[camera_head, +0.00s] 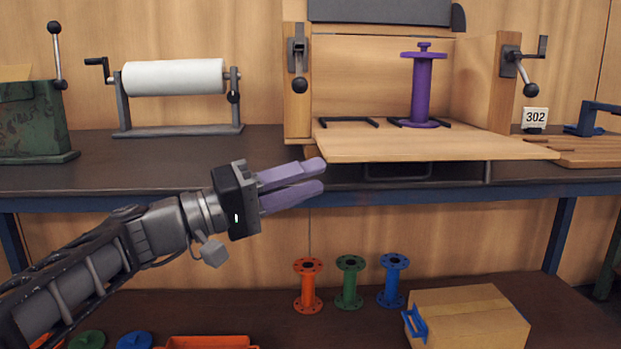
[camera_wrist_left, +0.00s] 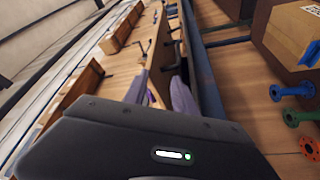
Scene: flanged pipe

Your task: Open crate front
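The wooden crate (camera_head: 494,85) stands on the bench with its front panel (camera_head: 430,147) folded down flat, reaching out past the bench edge. A purple flanged pipe (camera_head: 421,90) stands upright inside, on the crate floor. My left gripper (camera_head: 318,176) is at the left front corner of the lowered panel, its two purple fingers one above the other with a narrow gap. In the left wrist view the fingers (camera_wrist_left: 160,88) are apart, with a wooden edge showing between them. Contact with the panel cannot be told. My right gripper is not in view.
A latch with a black knob (camera_head: 299,66) is on the crate's left post, another lever (camera_head: 524,72) on its right. A paper roll (camera_head: 173,78) stands left. Below are orange (camera_head: 308,286), green (camera_head: 349,283) and blue (camera_head: 392,281) pipes and a cardboard box (camera_head: 468,318).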

